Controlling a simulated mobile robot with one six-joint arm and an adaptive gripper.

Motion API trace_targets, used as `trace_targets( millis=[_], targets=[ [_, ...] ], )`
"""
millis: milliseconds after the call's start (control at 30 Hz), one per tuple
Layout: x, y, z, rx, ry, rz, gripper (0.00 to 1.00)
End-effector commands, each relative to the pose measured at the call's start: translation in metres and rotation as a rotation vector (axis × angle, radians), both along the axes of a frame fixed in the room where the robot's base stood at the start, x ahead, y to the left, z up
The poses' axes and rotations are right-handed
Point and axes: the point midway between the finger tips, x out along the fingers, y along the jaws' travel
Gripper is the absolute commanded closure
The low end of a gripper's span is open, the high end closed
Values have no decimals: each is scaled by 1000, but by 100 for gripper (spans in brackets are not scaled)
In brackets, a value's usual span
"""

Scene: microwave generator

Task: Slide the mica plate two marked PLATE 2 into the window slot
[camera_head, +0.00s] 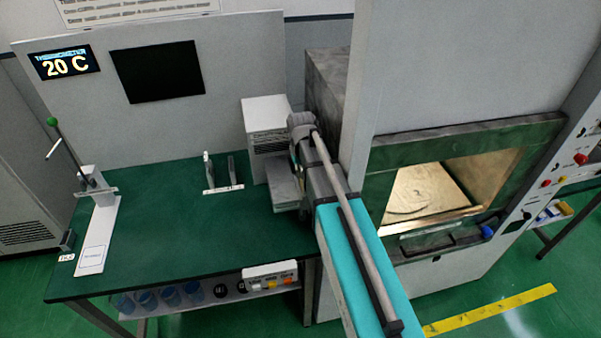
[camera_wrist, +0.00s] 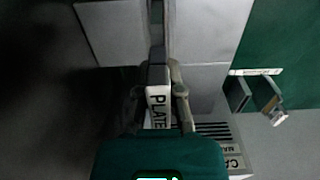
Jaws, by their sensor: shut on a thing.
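My gripper (camera_wrist: 159,92) is shut on a plate (camera_wrist: 157,107) in the wrist view. The plate's pale label reads "PLATE"; its number is hidden. A narrow dark strip runs up from the fingers between grey surfaces, and I cannot tell whether it is part of the plate. In the head view my arm hides the gripper and the plate, beside the grey block (camera_head: 284,189). I cannot make out the window slot in either view, nor whether the plate touches it.
A small rack (camera_head: 222,188) with upright pieces stands on the green table (camera_head: 165,235); the wrist view also shows it (camera_wrist: 255,73). A white vented box (camera_head: 266,115) is close to my wrist. The open oven chamber (camera_head: 425,190) is at right. The table's front middle is clear.

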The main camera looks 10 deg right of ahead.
Motion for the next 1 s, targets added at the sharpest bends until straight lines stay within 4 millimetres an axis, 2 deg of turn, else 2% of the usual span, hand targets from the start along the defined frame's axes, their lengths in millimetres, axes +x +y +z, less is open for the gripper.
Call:
trace_targets(
  millis=[1000],
  targets=[
    [0, 0, -15, 0, 0, 1, 100]
  ],
)
